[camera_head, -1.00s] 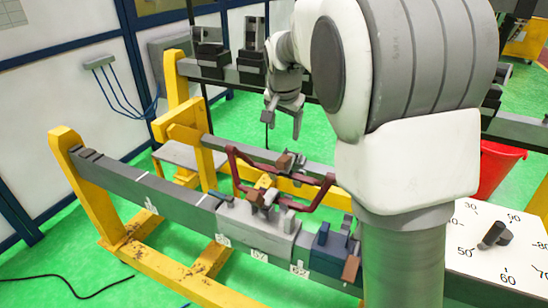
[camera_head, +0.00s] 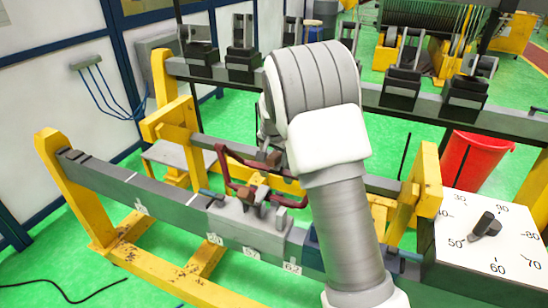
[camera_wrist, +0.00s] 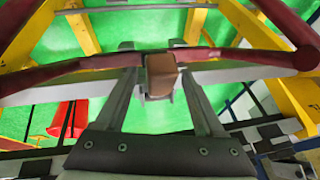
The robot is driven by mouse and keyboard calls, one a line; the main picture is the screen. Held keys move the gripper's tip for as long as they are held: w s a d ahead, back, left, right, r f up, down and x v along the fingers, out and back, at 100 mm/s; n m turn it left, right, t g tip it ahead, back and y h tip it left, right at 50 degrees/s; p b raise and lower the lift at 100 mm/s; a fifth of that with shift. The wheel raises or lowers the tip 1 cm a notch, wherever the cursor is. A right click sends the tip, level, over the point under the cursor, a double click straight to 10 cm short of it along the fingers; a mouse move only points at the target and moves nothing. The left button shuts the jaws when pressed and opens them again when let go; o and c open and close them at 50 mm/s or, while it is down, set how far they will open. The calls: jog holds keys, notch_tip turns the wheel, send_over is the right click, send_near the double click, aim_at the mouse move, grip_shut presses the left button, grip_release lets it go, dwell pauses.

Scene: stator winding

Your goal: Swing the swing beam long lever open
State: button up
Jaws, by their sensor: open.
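In the head view, a dark red bent frame (camera_head: 229,172) sits over the grey beam (camera_head: 165,197). My gripper is mostly hidden behind my arm there. In the wrist view, my gripper (camera_wrist: 153,48) is open, with its two fingers on either side of a brown block (camera_wrist: 162,76). Dark red bars (camera_wrist: 85,62) run left and right from behind the fingers. Contact between fingers and block cannot be told.
A white dial plate (camera_head: 470,245) with a black knob is at the right. A yellow upright (camera_head: 424,185) and a red bucket (camera_head: 470,160) stand near it. A rear rail (camera_head: 345,92) carries several dark clamps.

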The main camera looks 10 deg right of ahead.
jog(key=shift+w+f, duration=0.1)
jog(key=shift+f, duration=0.1)
grip_shut()
dwell(0.3)
dwell(1.1)
